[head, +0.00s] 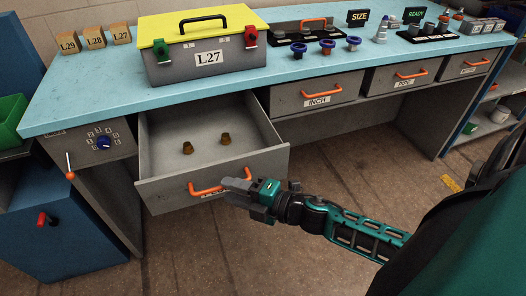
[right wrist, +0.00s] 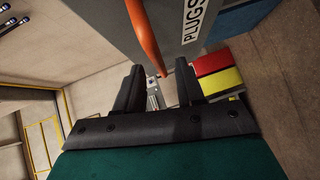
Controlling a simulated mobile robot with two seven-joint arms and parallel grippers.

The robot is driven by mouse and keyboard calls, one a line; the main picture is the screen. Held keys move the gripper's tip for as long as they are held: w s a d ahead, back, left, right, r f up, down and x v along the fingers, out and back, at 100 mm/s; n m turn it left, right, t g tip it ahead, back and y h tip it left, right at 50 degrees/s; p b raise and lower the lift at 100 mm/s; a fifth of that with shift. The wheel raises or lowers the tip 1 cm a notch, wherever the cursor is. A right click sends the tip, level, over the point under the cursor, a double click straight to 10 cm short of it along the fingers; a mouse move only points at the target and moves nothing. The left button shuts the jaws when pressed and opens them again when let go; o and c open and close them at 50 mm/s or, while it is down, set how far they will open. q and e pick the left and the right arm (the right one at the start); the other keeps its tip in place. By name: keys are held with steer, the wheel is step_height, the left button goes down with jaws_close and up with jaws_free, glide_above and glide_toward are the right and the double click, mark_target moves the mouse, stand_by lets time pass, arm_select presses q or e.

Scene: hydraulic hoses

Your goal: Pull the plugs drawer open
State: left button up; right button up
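The plugs drawer (head: 160,200) stands pulled far out from under the bench, with two brass plugs (head: 206,143) lying inside. Its orange handle (head: 205,190) is on the front panel. My right gripper (head: 238,186) is at the right end of this handle. In the right wrist view, the handle (right wrist: 145,40) comes down from the top towards the gap between the fingers (right wrist: 160,85), which stand apart with clear space between them. I cannot tell whether a finger touches the handle. The PLUGS label (right wrist: 193,20) shows beside it. My left gripper is not in view.
A grey box with a yellow lid (head: 205,50) stands on the blue bench top (head: 95,95). The INCH drawer (head: 318,92) and others to its right are shut. A panel with a blue knob (head: 103,142) is left of the open drawer. The floor (head: 230,250) in front is clear.

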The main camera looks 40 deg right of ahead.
steer(key=v, duration=1.1)
steer(key=s+a+f+m+g+h, duration=0.1)
steer(key=a+f+m+g+h, duration=0.2)
steer(key=m, duration=1.6)
steer(key=a+f+h, duration=0.3)
steer(key=a+f, duration=0.1)
steer(key=f, duration=0.2)
steer(key=shift+s+a+m+g, duration=0.25)
steer(key=shift+a+m+g, duration=0.05)
steer(key=shift+a+m, duration=0.1)
steer(key=shift+d, duration=0.1)
